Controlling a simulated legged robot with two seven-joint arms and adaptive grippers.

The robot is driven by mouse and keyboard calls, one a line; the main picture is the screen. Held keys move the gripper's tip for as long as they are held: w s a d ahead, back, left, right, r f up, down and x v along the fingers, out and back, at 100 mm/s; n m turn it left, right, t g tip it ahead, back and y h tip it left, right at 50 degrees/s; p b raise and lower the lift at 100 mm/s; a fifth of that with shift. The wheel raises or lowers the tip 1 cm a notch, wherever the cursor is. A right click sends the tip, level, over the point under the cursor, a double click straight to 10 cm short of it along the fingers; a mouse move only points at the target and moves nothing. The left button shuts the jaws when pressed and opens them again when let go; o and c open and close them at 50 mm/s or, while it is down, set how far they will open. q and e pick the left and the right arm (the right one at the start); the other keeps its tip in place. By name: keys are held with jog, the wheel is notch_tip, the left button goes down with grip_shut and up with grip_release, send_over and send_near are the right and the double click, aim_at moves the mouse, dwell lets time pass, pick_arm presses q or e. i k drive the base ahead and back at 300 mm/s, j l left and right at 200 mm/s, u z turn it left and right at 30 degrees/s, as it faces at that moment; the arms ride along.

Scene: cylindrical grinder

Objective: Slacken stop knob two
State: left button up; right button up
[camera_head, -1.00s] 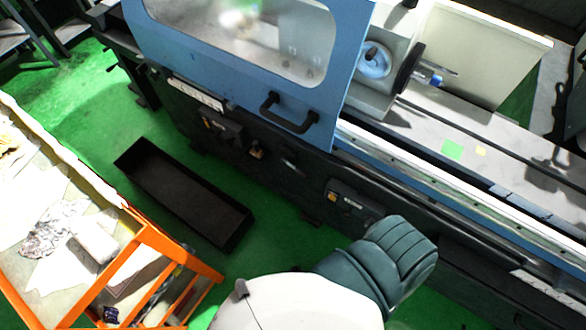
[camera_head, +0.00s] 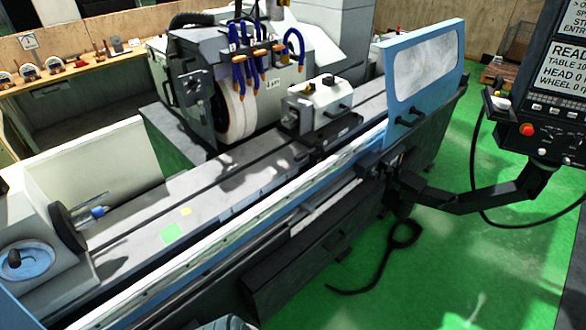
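I cannot pick out a stop knob labelled two in this view. The cylindrical grinder's long table (camera_head: 130,262) runs from the lower left to the upper right, with a blue front edge. Small dark fittings sit on the front at the right (camera_head: 392,165), too small to tell apart. Neither of my grippers is in view.
A white-faced grinding wheel (camera_head: 236,112) with blue hoses stands behind the table. A workhead (camera_head: 40,235) is at the left and a tailstock (camera_head: 318,103) nearer the middle. A control panel (camera_head: 548,75) on a dark arm hangs at the right.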

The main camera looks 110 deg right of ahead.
aim_at(375, 175)
jog(key=z, duration=4.35)
jog(key=i+l, duration=0.15)
jog(key=i, duration=0.2)
jog(key=i+l+u, duration=0.15)
jog(key=i, duration=0.25)
